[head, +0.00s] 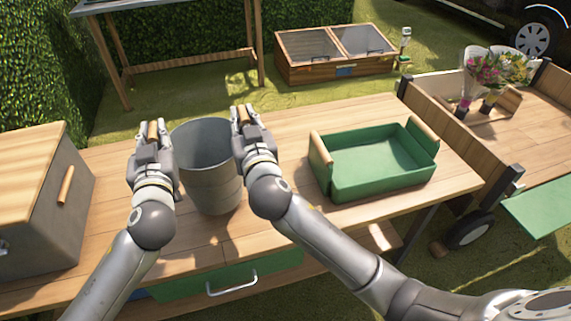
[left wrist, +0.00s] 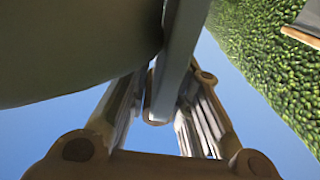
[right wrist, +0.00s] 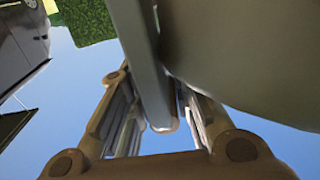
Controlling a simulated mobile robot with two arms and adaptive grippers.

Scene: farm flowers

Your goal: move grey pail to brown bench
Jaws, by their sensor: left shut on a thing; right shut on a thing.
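The grey pail (head: 208,178) is upright over the brown wooden bench top (head: 290,235) in front of me; I cannot tell whether its base touches the wood. My left gripper (head: 153,133) is shut on the pail's left handle. My right gripper (head: 243,116) is shut on its right handle. In the left wrist view the pail's wall (left wrist: 70,50) fills the upper left, with a grey handle bar between the fingers. In the right wrist view the pail (right wrist: 250,60) fills the upper right, with its other handle bar between the fingers. The pail looks empty inside.
A green tray (head: 375,170) with wooden handles sits right of the pail. A grey box with a wooden lid (head: 40,200) stands at the left. A cart with flowers (head: 490,75) is at the right. Behind are a wooden-legged table (head: 120,75) and a cold frame (head: 335,55).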

